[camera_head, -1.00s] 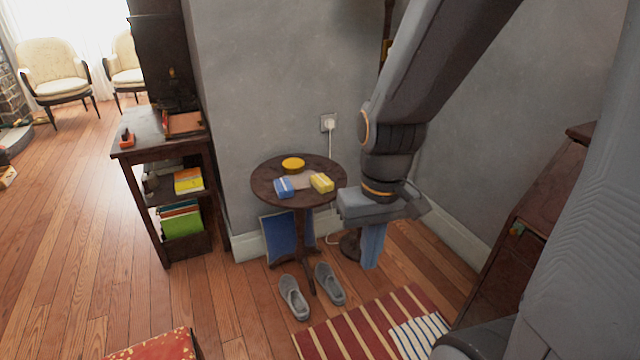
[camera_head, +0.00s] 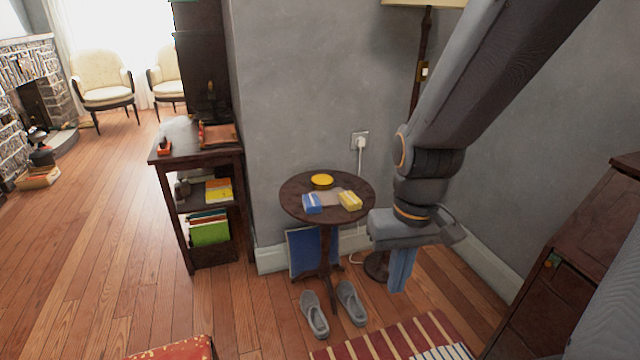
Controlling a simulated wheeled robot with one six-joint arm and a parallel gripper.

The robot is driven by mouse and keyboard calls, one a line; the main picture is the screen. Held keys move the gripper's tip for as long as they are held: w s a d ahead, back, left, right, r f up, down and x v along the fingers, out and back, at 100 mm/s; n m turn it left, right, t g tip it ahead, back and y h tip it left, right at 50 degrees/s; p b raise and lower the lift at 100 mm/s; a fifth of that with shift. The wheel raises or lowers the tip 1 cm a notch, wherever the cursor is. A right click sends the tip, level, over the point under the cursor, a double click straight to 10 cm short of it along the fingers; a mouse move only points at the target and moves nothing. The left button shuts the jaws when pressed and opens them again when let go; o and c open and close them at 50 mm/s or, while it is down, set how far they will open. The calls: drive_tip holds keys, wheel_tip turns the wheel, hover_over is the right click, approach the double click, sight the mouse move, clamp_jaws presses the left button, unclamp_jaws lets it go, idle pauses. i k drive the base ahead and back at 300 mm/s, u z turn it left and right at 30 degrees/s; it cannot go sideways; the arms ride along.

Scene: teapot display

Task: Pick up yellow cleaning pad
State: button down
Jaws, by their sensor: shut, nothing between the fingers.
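A small round dark wooden table (camera_head: 292,207) stands against the grey wall. A yellow block with a pale band (camera_head: 350,201) lies on its right front part. A flat round yellow item (camera_head: 322,181) lies toward the back of the tabletop. I cannot tell for sure which of the two is the cleaning pad. A similar blue block (camera_head: 312,204) lies at the front left. My gripper (camera_head: 398,288) points down, to the right of the table and lower in the picture than its top. Its blue fingers are together and empty.
Grey slippers (camera_head: 314,314) lie on the floor before the table, and a blue panel (camera_head: 303,252) leans behind it. A dark shelf (camera_head: 205,160) stands left. A floor lamp (camera_head: 422,75) stands behind my arm. A striped rug (camera_head: 400,340) lies in front.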

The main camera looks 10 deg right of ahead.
sight(348, 199)
drive_tip(key=u, duration=0.05)
drive_tip(key=i, duration=1.5)
drive_tip(key=z, duration=0.1)
